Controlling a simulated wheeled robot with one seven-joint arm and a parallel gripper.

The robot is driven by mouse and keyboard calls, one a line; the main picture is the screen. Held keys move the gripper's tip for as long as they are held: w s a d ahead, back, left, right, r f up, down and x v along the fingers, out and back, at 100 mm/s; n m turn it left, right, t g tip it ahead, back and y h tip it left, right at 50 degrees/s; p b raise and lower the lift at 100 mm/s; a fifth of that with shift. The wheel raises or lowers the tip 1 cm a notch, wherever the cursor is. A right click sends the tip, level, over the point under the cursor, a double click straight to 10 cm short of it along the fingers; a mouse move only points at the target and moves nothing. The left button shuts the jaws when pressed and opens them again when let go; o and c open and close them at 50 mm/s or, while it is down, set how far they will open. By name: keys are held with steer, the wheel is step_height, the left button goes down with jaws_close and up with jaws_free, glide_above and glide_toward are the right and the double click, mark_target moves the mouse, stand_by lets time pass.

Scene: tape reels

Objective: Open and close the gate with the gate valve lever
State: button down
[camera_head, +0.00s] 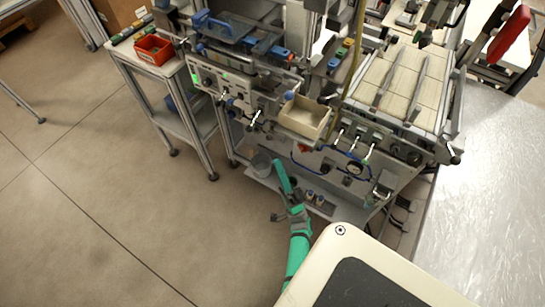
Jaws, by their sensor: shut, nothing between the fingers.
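My green arm (299,258) reaches in from the bottom centre, in front of the machine. My gripper (276,217) is small and dark at the grey joint, shut and empty. It is low, over the area at the machine's foot, apart from the levers. The machine's front carries several small silver levers, including one at its left (256,119), one at centre right (353,144) and one at the lower right (381,192). I cannot tell which is the gate valve lever, nor make out the gate's position.
An open cream bin (304,117) juts from the machine's front. A side table with a red bin (154,49) stands at the left. A shiny metal table (492,190) lies at the right. The grey floor (95,195) at the left is clear. My own pale body shows at the bottom right.

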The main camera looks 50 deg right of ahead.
glide_toward(253, 122)
steer(key=s+d, duration=0.1)
steer(key=d, duration=0.1)
steer(key=shift+w+a+r, duration=0.3)
steer(key=shift+w+r, duration=0.45)
steer(key=shift+w, duration=0.1)
steer(key=shift+w+a+r, duration=0.3)
steer(key=shift+w+r, duration=0.4)
steer(key=shift+w, duration=0.2)
steer(key=shift+m+h, duration=0.3)
